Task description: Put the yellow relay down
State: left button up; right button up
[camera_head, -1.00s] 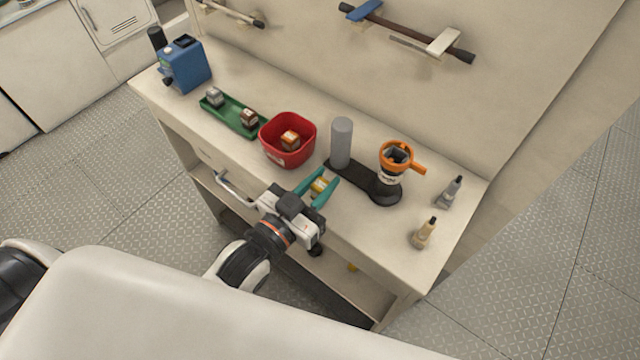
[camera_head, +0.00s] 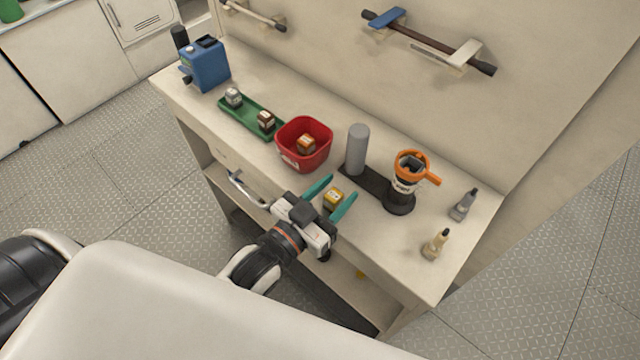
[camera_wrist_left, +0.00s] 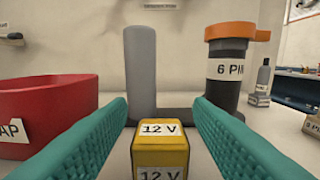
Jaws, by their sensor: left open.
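The yellow relay (camera_head: 333,200), labelled "12 V", sits on the bench top near its front edge. In the left wrist view the relay (camera_wrist_left: 160,152) stands upright between the two teal fingers, with a visible gap on each side. My left gripper (camera_head: 331,198) is open around it, coming in from the front of the bench. My right gripper is not in view.
A red bin (camera_head: 318,160) holding an orange relay stands behind left. A black stand with a grey post (camera_head: 357,150) and an orange-rimmed "6 PIN" cup (camera_head: 404,186) is behind right.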

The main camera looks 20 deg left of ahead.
pick_arm(q)
jog(key=b+v, duration=0.2)
jog(key=v, duration=1)
jog(key=s+a+f+g+y, duration=0.1)
jog(key=a+f+g, duration=0.15)
jog(key=f, duration=0.95)
jog(key=s+a+f+n+g+y, duration=0.1)
jog(key=f+g+y, duration=0.15)
jog(key=f, duration=0.95)
jog(key=s+a+f+g+y, duration=0.1)
jog(key=s+f+g, duration=0.15)
jog(key=f, duration=0.95)
jog(key=s+a+f+g+y, duration=0.1)
jog(key=s+a+f+g, duration=0.2)
jog(key=s+f+g, duration=0.5)
jog(key=s+f, duration=0.8)
jog(key=f, duration=0.3)
jog(key=shift+n+y, duration=0.3)
jog(key=shift+y, duration=0.05)
jog(key=shift+a+f+g, duration=0.1)
jog(key=shift+a+g, duration=0.05)
jog(key=shift+g, duration=0.1)
